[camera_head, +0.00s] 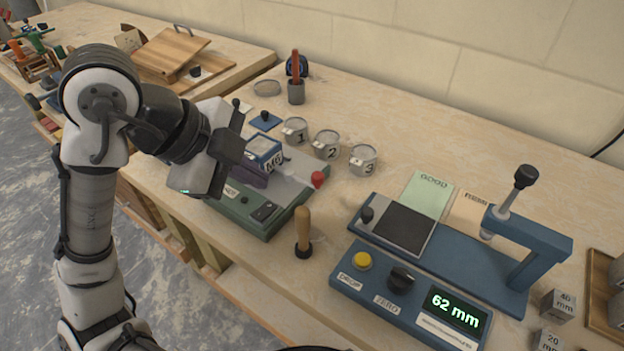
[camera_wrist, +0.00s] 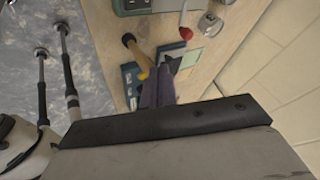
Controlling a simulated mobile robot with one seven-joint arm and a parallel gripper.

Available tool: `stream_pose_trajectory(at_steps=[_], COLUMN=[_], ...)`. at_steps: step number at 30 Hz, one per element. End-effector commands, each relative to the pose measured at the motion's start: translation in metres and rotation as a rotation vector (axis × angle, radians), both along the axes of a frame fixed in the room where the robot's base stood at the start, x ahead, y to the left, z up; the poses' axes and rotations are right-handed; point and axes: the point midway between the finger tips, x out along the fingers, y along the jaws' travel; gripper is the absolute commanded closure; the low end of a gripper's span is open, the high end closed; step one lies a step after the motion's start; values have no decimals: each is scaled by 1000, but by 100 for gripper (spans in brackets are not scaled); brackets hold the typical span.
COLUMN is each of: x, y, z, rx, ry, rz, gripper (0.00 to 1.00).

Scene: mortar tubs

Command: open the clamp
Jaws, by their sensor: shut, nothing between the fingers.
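The likely clamp is a lever with a red knob (camera_head: 318,180) on the green machine (camera_head: 266,222); its rod runs left toward a blue-rimmed block labelled M6 (camera_head: 265,147). The knob also shows at the top of the wrist view (camera_wrist: 186,33). My gripper (camera_head: 266,180) has purple fingers, shut and empty. It appears in front of the machine, left of the red knob and apart from it. The fingers (camera_wrist: 158,72) point away from the camera in the wrist view. My gripper hides part of the block and machine.
A wooden-handled tool (camera_head: 303,228) stands upright right of the machine. Several numbered tubs (camera_head: 326,145) stand behind. A blue gauge (camera_head: 410,295) reading 62 mm is to the right. A small blue plate (camera_head: 264,121) lies behind the block. The wall borders the bench.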

Motion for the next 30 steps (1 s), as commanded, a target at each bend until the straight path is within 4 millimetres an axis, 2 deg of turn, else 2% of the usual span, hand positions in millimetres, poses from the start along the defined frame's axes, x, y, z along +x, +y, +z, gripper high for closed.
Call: stream_pose_trajectory(at_steps=[7,11,25,30], x=[1,3,27,51], y=[-1,-6,-55,-65], z=[0,-8,-83,-79], rx=[-3,-6,-6,-4], ry=[-3,0,-1,-2], rz=[2,1,1,2], gripper=[100,100,100,100])
